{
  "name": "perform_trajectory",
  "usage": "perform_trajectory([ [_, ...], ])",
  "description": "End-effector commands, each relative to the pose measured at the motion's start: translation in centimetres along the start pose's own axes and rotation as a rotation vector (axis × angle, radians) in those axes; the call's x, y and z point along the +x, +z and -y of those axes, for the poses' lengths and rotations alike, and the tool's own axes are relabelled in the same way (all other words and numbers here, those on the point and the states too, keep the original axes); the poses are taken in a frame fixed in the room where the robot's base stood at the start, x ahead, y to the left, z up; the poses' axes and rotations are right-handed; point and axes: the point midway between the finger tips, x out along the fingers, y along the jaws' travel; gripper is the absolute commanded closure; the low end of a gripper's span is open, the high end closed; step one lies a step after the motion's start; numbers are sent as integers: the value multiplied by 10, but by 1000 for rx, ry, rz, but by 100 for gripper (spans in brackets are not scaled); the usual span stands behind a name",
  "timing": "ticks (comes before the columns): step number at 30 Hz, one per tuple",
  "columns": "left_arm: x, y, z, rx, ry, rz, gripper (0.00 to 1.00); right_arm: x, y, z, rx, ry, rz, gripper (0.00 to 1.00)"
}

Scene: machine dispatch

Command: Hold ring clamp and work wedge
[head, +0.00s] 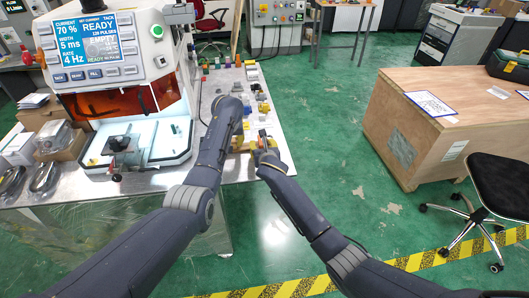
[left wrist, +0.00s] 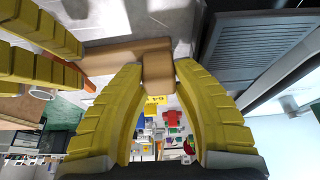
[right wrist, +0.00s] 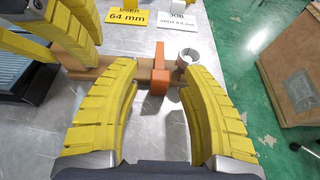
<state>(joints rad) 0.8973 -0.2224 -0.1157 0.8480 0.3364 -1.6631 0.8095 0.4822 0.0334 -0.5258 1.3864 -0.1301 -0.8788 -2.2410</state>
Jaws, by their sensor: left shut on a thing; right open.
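The brown ring clamp (right wrist: 108,74) lies across the right wrist view, low over the metal bench. My left gripper (left wrist: 158,68) is shut on one end of it, and that end shows between the yellow fingertips. An orange piece, seemingly the wedge (right wrist: 159,70), crosses the clamp; it shows small in the head view (head: 262,139). A silver ring (right wrist: 188,57) is at the clamp's far end, but how it is seated is unclear. My right gripper (right wrist: 160,72) is open, with its fingertips on either side of the orange piece; contact cannot be told.
A welding machine (head: 110,45) with a lit screen stands on the bench (head: 205,185) at left. Yellow cards (right wrist: 128,17) and several small coloured items lie behind the grippers. A wooden crate (head: 400,150) and chair stand at right, past open green floor.

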Motion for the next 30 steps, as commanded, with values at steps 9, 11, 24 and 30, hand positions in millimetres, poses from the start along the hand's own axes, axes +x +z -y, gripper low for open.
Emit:
perform_trajectory([
  [9,2,2,0,1,-1,4,100,-45,-1,0,0,2,0,56],
  [11,2,2,0,1,-1,4,100,-55,0,0,1,2,1,56],
  [24,2,2,0,1,-1,4,100,-105,-1,0,0,0,-1,56],
  [30,2,2,1,1,-1,4,100,-112,-1,0,0,0,-2,56],
])
